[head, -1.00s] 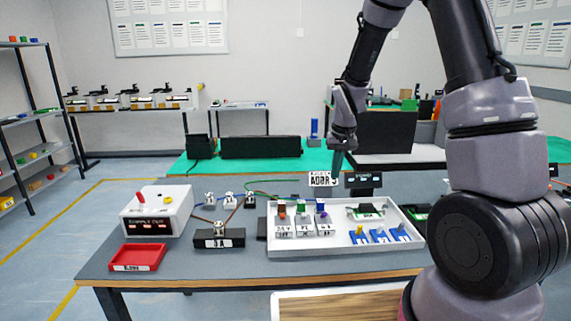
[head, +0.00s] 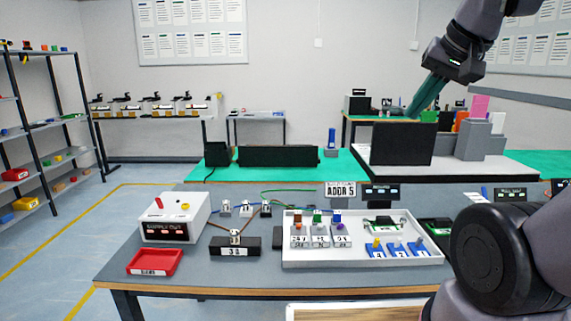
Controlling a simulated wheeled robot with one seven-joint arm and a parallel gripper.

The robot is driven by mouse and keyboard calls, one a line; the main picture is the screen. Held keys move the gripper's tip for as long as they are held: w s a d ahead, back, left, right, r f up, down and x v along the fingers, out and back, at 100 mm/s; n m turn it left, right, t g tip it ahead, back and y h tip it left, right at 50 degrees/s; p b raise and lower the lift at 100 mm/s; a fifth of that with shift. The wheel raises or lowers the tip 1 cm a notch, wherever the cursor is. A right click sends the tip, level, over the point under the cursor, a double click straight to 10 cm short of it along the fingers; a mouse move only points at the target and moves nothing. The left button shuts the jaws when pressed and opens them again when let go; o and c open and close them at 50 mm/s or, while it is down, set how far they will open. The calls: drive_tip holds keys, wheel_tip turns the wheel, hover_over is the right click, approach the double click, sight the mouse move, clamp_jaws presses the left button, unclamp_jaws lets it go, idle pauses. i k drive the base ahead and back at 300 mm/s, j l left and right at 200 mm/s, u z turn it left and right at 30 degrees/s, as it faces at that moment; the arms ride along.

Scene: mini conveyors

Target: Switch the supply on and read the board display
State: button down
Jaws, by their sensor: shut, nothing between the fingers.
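The board display (head: 381,193) is a small dark panel at the table's back, beside a white sign reading ADDR 5 (head: 340,189). Its pale marks are too small to read. My gripper (head: 418,108) is raised at upper right, far from the supply, shut and empty.
A white tray (head: 340,264) holds labelled blocks and a green board. A black fuse block (head: 222,246) with wires stands left of it, and a red tray (head: 154,263) lies in front of the supply. A green-topped bench with dark boxes (head: 403,143) stands behind.

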sight(158, 200)
drive_tip(key=u, duration=1.3)
drive_tip(key=i+j+u, duration=0.1)
drive_tip(key=i, duration=0.3)
drive_tip(key=i+j+u, duration=0.1)
drive_tip(key=i+j, duration=0.2)
drive_tip(key=i, duration=0.15)
